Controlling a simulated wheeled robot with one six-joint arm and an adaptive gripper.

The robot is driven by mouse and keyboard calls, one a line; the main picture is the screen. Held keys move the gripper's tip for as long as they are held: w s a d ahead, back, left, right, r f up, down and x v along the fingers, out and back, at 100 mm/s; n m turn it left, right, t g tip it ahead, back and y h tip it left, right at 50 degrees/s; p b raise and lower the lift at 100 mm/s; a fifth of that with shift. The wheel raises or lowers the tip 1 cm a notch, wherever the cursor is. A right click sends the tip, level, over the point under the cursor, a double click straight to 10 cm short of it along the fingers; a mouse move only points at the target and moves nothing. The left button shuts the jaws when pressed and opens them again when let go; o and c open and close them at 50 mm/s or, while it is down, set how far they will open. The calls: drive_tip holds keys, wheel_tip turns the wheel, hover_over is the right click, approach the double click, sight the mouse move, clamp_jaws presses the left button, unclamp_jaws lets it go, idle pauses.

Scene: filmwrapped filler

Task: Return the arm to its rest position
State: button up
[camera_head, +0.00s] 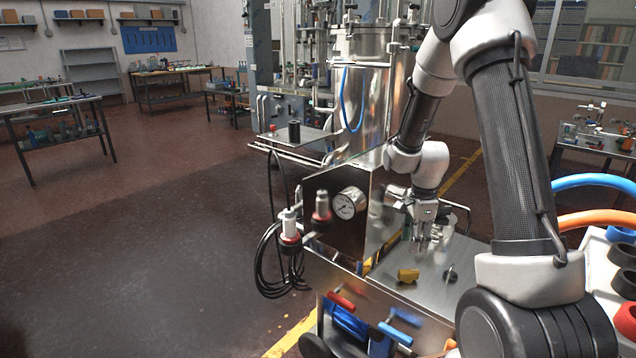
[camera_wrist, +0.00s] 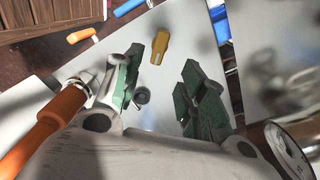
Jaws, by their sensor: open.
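My gripper (camera_head: 421,236) hangs at the end of my arm, fingers down, over the steel top plate (camera_head: 440,300) of the filler machine. In the wrist view its two green-padded fingers (camera_wrist: 165,98) are spread apart with nothing held between them. A yellow knob (camera_head: 408,275) stands on the plate nearer the camera than the fingers; it also shows in the wrist view (camera_wrist: 159,48) beyond the fingertips. A small dark knob (camera_head: 450,274) stands to its right. Whether the fingertips touch anything is hard to tell.
A steel panel with a round gauge (camera_head: 348,203) stands left of my gripper, with the tall steel tank (camera_head: 362,90) behind. Red-collared fittings (camera_head: 290,235) jut out left. Blue and orange hoses (camera_head: 598,182) arch at the right. Open floor (camera_head: 150,230) lies left.

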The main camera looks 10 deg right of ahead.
drive_tip(key=s+a+r+n+t, duration=0.2)
drive_tip(key=s+r+n, duration=0.7)
drive_tip(key=s+r, duration=0.3)
drive_tip(key=s+a+r+n+t, duration=0.2)
drive_tip(key=s+a+r+n, duration=0.1)
drive_tip(key=s+r+n, duration=0.7)
drive_tip(key=v, duration=0.4)
drive_tip(key=shift+s+r, duration=0.2)
drive_tip(key=shift+s, duration=0.05)
idle(2.3)
